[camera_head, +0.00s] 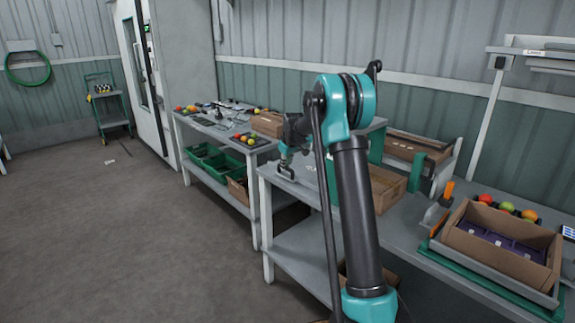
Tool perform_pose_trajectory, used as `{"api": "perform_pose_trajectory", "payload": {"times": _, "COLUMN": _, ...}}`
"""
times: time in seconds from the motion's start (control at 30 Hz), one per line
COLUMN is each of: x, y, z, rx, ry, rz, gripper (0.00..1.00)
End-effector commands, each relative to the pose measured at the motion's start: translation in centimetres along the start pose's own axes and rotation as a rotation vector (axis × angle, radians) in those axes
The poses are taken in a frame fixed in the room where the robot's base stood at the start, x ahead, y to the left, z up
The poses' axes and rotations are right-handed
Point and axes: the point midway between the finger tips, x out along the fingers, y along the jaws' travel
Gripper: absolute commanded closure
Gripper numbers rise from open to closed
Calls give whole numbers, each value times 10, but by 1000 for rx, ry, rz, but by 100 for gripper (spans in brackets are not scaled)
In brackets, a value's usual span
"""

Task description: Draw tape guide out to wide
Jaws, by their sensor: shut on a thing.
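My gripper (287,173) points down at the left end of the grey workbench, beyond my teal and black arm. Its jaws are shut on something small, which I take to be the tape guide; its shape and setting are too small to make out. A green upright frame (376,146), which looks like part of a taping station, stands to the right of my gripper. My arm hides part of this station. A closed brown carton (386,188) sits by the frame, partly behind my arm.
Another bench with produce (247,139) and green crates (220,165) lies left.

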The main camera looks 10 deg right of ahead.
Motion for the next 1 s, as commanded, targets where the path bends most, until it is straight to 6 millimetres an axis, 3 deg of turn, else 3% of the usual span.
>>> {"api": "perform_pose_trajectory", "payload": {"times": 0.03, "x": 0, "y": -5, "z": 0, "rx": -2, "ry": -3, "rz": -9, "gripper": 84}}
{"api": "perform_pose_trajectory", "payload": {"times": 0.2, "x": 0, "y": -5, "z": 0, "rx": -2, "ry": -3, "rz": -8, "gripper": 64}}
{"api": "perform_pose_trajectory", "payload": {"times": 0.57, "x": -5, "y": -3, "z": 0, "rx": -1, "ry": -2, "rz": -5, "gripper": 64}}
{"api": "perform_pose_trajectory", "payload": {"times": 0.73, "x": -28, "y": -3, "z": 0, "rx": -1, "ry": -2, "rz": -5, "gripper": 64}}
{"api": "perform_pose_trajectory", "payload": {"times": 1.0, "x": -83, "y": -3, "z": 0, "rx": -1, "ry": -2, "rz": -6, "gripper": 64}}
